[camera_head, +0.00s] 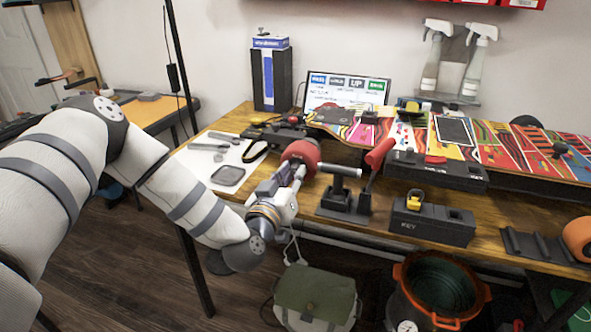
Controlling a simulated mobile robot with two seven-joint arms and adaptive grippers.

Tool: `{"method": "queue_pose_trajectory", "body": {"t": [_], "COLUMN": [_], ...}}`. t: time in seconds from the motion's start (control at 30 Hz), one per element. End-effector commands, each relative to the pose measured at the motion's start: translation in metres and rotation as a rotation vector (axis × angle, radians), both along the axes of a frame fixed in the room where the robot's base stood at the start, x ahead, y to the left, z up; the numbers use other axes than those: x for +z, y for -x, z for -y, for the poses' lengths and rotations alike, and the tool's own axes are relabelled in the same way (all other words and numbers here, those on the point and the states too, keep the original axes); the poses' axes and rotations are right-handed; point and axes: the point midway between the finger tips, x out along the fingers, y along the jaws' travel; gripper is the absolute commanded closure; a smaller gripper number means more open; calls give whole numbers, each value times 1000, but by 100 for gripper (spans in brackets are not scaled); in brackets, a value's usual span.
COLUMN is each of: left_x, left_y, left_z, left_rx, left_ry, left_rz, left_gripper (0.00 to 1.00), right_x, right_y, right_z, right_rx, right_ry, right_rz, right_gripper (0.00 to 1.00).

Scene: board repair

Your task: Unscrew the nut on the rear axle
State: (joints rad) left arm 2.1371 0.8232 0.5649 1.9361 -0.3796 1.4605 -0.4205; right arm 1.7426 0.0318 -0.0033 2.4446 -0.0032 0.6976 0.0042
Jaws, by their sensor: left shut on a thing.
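My left gripper (298,172) reaches in over the front edge of the workbench, its fingers pointing up and away from me. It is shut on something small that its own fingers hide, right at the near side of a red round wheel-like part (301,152). I cannot make out the nut or the axle itself. A long colourful skateboard deck (480,145) lies along the back of the bench. To the right of the gripper, a silver bar (340,170) sits on a black stand (338,200). My right gripper is not in view.
A red-handled lever (379,153) rises beside the stand. A black block marked KEY (432,222) with a yellow piece is farther right. A white sheet (215,157) with tools lies left. An orange-rimmed bin (436,290) and a green bag (315,292) stand below.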

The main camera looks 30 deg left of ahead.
Motion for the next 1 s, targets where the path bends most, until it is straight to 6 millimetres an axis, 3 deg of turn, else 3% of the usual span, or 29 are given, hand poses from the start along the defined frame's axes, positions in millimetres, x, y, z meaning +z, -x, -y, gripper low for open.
{"method": "queue_pose_trajectory", "body": {"t": [0.27, 0.5, 0.73, 0.77, 0.83, 1.0], "left_x": [2, 1, 2, 2, 2, 1], "left_y": [0, 0, 0, 0, 0, 0], "left_z": [-1, -1, -1, -1, -1, -1], "left_rx": [3, 3, 2, 2, 2, 1], "left_ry": [35, 467, 502, 502, 501, 500], "left_rz": [13, 116, 126, 126, 124, 122], "left_gripper": [100, 100, 100, 73, 57, 56], "right_x": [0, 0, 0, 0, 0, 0], "right_y": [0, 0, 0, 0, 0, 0], "right_z": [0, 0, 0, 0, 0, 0], "right_rx": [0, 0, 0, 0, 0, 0], "right_ry": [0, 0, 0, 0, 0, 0], "right_rz": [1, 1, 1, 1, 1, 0], "right_gripper": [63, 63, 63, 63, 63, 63]}}
